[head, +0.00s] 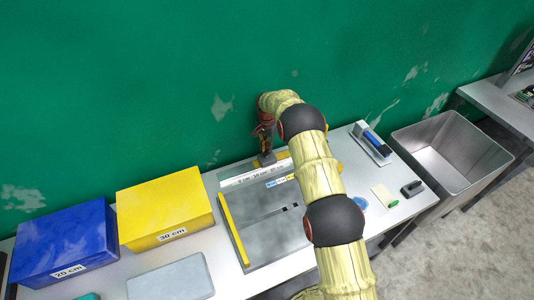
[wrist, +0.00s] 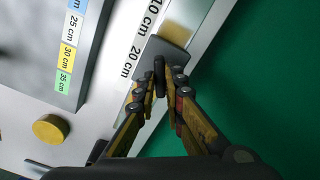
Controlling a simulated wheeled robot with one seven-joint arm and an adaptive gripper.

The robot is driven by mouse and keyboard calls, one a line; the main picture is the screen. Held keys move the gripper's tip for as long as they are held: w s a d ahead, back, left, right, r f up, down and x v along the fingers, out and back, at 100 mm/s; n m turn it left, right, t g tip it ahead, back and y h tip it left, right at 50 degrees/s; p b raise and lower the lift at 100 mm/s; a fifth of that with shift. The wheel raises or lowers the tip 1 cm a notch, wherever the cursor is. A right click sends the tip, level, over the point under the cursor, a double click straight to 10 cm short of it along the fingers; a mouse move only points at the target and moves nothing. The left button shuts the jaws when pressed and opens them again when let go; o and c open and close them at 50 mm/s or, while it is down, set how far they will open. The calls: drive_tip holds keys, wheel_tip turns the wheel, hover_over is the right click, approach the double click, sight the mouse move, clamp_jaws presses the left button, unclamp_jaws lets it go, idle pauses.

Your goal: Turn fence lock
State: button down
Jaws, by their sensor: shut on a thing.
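My gripper (wrist: 162,88) is shut on the fence lock (wrist: 159,68), a small dark upright lever between its fingertips. The lock stands at the dark grey fence block (wrist: 176,57), which sits across the pale ruler rail (wrist: 133,66) near its 20 cm mark. In the head view, my gripper (head: 265,143) points down at the back of the grey machine bed (head: 262,228), by the wall. There the lock is too small and too covered by the fingers to make out.
A yellow round knob (wrist: 50,128) sits beside the rail. A yellow 30 cm box (head: 165,205) and a blue 20 cm box (head: 65,240) stand at left. At right are a blue-handled tool (head: 376,142) and a grey metal bin (head: 450,150). The green wall (head: 150,80) is close behind.

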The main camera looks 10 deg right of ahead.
drive_tip(key=n+b, duration=0.3)
drive_tip(key=n, duration=0.2)
drive_tip(key=shift+f+n, duration=0.1)
drive_tip(key=shift+n, duration=0.3)
drive_tip(key=n+b, duration=0.1)
drive_tip(key=n, duration=0.5)
drive_tip(key=shift+b, duration=0.4)
drive_tip(key=c, duration=2)
unclamp_jaws()
drive_tip(key=shift+o, duration=0.6)
wheel_tip(320, 180, up, 12)
